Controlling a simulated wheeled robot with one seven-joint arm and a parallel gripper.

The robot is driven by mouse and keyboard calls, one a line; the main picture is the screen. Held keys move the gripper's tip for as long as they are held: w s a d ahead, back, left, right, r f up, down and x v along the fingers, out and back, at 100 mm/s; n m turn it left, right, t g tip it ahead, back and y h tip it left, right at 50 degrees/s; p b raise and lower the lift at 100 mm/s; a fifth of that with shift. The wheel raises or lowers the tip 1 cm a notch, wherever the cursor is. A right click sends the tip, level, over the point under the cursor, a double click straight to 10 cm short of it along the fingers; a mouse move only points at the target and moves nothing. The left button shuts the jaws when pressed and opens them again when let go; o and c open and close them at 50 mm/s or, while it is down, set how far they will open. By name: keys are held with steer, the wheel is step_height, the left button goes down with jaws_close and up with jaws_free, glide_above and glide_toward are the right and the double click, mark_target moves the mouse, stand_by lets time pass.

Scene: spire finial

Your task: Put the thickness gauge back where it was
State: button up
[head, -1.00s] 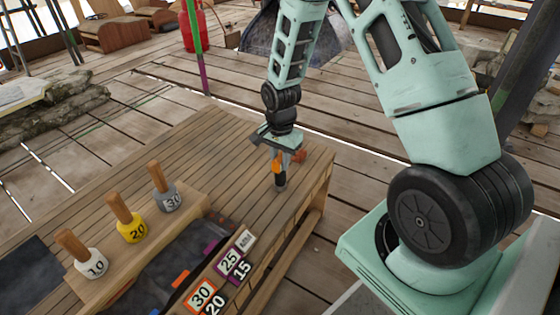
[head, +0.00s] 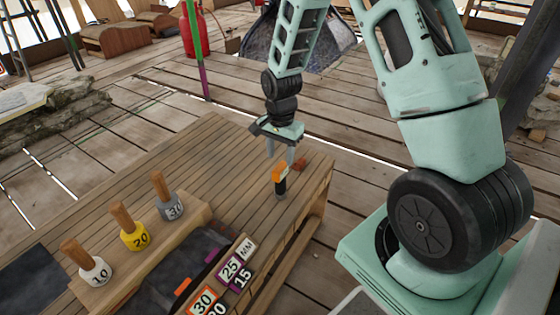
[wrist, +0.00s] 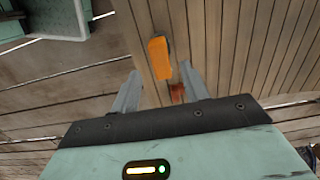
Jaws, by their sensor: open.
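The thickness gauge appears to be the small orange and black piece (head: 280,178) standing upright on the bare right end of the wooden table. It also shows in the wrist view (wrist: 158,58), orange side up, just beyond my fingers. My gripper (head: 281,157) is open and empty above the gauge, its fingers pointing down and apart from it. A small red-orange item (head: 299,165) lies on the table just behind the gauge; its kind is unclear.
A wooden block holds wooden-handled weights marked 10 (head: 94,270), 20 (head: 134,237) and 30 (head: 173,208). A dark tray (head: 170,275) and several number tags, including 25 (head: 231,269), lie in front. The table's right edge is close to the gauge; planks behind are clear.

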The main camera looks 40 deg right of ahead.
step_height(320, 180, up, 6)
steer(key=p, duration=0.1)
steer(key=s+a+r+n, duration=0.2)
steer(key=a+r+n, duration=0.1)
steer(key=a, duration=0.3)
steer(key=s+a+r+n, duration=0.2)
steer(key=a+r+n, duration=0.15)
steer(key=a, duration=0.25)
steer(key=s+a+r+n, duration=0.3)
steer(key=s+a+n, duration=0.3)
steer(key=s, duration=0.4)
steer(key=s+a+r+n, duration=0.2)
steer(key=s+a+n, duration=0.4)
steer(key=s+n, duration=0.3)
steer(key=shift+s+a+r, duration=0.3)
steer(key=shift+s+r, duration=0.1)
steer(key=shift+s, duration=0.25)
step_height(320, 180, up, 26)
steer(key=p, duration=2.6)
steer(key=shift+f, duration=0.25)
